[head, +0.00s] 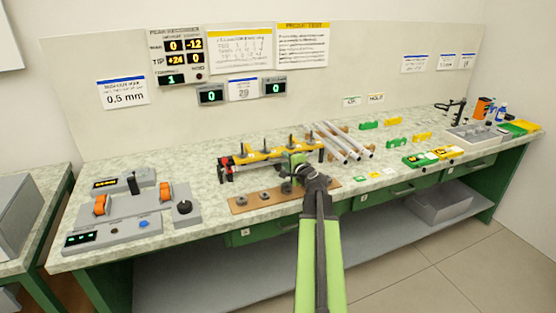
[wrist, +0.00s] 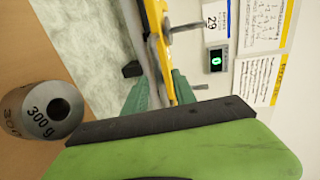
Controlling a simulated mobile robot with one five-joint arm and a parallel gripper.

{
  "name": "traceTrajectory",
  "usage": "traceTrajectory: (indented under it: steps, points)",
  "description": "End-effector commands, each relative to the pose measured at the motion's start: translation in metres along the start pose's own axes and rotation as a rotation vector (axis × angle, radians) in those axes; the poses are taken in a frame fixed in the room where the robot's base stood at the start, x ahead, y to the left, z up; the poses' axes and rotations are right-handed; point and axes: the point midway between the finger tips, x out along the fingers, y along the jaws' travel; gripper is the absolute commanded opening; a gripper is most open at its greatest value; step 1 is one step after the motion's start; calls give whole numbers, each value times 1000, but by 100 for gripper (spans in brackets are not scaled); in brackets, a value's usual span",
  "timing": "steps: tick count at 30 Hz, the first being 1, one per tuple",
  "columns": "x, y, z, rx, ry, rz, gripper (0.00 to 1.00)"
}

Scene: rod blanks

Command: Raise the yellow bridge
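The yellow bridge (head: 257,155) is a long yellow bar with several dark upright pegs along it, on a low fixture at mid-bench in the head view. In the wrist view the yellow bar (wrist: 160,40) runs down from the top edge, beside a grey rail. My gripper (head: 296,162) is at the bridge's front, right of its middle. In the wrist view its two green fingertips (wrist: 162,92) stand apart, with the bar's lower end between or just behind them. Whether they press on it cannot be told; the black and green gripper body hides the contact.
Metal rods (head: 345,142) lie on a rack to the right. A control console (head: 130,215) stands at left.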

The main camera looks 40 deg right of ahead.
Motion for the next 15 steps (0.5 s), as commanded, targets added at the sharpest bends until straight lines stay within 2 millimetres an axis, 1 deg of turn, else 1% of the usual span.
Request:
traceTrajectory:
  steps: [1,3,12,13,15]
  points:
    - [4,2,-3,0,2,0,33]
    - [6,2,-5,1,2,0,33]
    - [8,2,-4,0,1,0,33]
    - [8,2,-4,0,1,0,31]
    - [8,2,-4,0,1,0,22]
